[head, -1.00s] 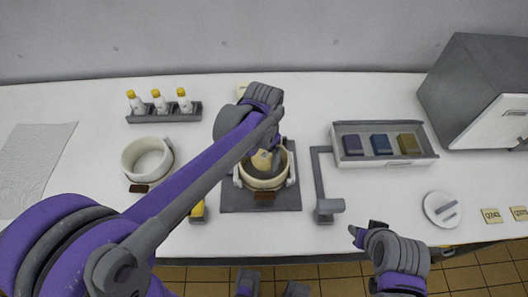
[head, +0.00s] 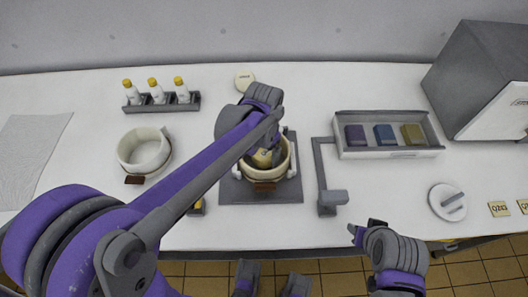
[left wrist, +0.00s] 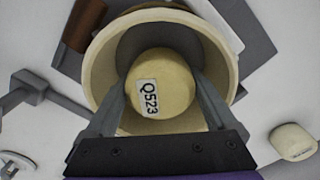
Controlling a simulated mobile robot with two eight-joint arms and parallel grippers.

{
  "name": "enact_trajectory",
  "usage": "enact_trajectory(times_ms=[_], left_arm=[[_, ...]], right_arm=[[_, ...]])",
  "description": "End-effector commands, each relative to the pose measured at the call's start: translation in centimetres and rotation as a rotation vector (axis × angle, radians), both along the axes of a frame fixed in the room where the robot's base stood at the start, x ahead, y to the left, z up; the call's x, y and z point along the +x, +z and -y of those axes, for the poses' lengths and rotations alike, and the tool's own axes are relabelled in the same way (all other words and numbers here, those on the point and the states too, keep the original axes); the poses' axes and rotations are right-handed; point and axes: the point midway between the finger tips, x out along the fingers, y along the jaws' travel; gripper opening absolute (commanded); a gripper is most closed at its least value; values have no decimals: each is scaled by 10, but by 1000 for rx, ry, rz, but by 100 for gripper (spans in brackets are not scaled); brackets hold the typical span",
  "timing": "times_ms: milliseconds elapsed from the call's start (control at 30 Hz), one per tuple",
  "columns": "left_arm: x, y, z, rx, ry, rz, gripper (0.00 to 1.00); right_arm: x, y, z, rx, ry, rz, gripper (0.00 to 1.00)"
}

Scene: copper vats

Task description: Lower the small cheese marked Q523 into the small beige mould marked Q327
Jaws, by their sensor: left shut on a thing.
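The small round yellow cheese marked Q523 (left wrist: 162,85) is between the fingers of my left gripper (left wrist: 160,92), which is shut on it. The cheese is over the open mouth of a beige mould (left wrist: 106,62), inside its rim as seen from the wrist. I cannot tell how deep it sits. In the head view the cheese (head: 262,158) and my left gripper (head: 270,150) are at this mould (head: 262,176), which stands on a grey plate. No Q327 mark is readable. My right gripper (head: 366,230) is near the front edge, away from the mould; its opening is unclear.
Another beige mould (head: 145,150) stands to the left. A bottle rack (head: 163,106) and a pale round piece (head: 244,79) are behind. A grey post (head: 332,200), a tray of coloured blocks (head: 390,152) and a white lid (head: 447,201) are to the right.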

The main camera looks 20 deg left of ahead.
Motion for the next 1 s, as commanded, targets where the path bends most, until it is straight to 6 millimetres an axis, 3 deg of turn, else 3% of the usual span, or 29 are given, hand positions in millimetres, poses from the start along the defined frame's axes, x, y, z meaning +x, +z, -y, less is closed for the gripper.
enact_trajectory(times_ms=[1000], left_arm=[[0, -11, 0, 0, 0, 0, 16]], right_arm=[[-1, -8, 0, 0, 0, -3, 45]])
